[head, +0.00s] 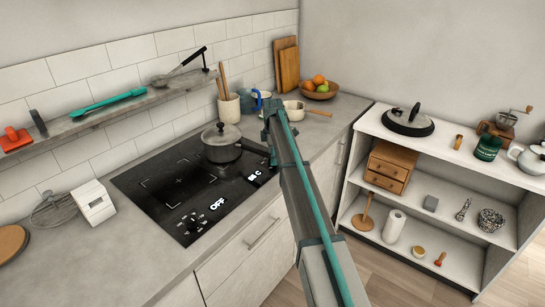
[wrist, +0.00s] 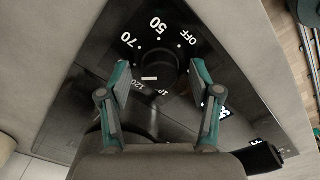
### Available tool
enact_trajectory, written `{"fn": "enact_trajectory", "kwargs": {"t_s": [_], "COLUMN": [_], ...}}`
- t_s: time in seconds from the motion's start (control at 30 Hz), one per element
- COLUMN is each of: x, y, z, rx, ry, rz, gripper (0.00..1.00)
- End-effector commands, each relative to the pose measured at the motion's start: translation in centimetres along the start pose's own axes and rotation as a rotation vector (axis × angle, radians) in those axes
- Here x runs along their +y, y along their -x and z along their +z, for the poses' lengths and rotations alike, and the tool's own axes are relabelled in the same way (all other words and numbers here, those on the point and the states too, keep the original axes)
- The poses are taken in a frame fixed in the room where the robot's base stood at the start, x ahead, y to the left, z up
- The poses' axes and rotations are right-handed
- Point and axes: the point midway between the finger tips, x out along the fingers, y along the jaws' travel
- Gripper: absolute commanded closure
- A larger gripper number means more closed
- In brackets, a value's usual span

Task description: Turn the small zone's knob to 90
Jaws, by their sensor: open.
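In the wrist view a dark round knob (wrist: 168,72) lies between the two fingers of my gripper (wrist: 160,75). A short white mark shows at its lower left. Around it are the labels OFF, 50 and 70; part of a 120 shows lower down, and no 90 is readable. The fingers are spread, one on each side of the knob; I cannot tell whether they touch it. In the head view my gripper (head: 267,128) is over the right side of the black hob (head: 150,182), and my arm hides part of that area. Another knob (head: 193,219) shows at the front left beside OFF.
A lidded pot (head: 221,144) stands on the hob close to my gripper. A small saucepan (head: 293,112) and a fruit bowl (head: 318,90) stand behind. A shelf (head: 140,103) runs along the wall. The counter left of the hob holds a white timer-like box (head: 93,203).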

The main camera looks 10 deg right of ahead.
Motion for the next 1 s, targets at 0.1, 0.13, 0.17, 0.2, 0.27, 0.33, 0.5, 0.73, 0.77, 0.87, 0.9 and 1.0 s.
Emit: {"fn": "enact_trajectory", "kwargs": {"t_s": [0.1,0.13,0.17,0.2,0.27,0.33,0.5,0.73,0.77,0.87,0.9,1.0], "x": [0.0,0.0,0.1,0.1,0.1,0.1,0.1,0.1,0.1,0.1,0.0,0.0], "y": [0.6,0.9,1.2,1.8,2.8,4.1,7.4,10.8,11.1,11.7,11.9,12.0], "z": [0.0,0.0,0.0,0.0,0.0,0.0,0.0,0.0,0.0,0.0,0.0,0.0], "rx": [0.0,0.0,0.0,0.0,0.0,0.0,0.0,0.0,0.0,0.0,0.0,0.0], "ry": [0.0,0.0,0.0,0.0,0.0,0.0,0.0,0.0,0.0,0.0,0.0,0.0], "rz": [0.0,0.001,0.001,0.002,0.003,0.002,0.002,0.002,0.002,0.001,0.0,0.0], "gripper": [0.36,0.36,0.36,0.36,0.36,0.36,0.36,0.36,0.36,0.36,0.36,0.36]}}
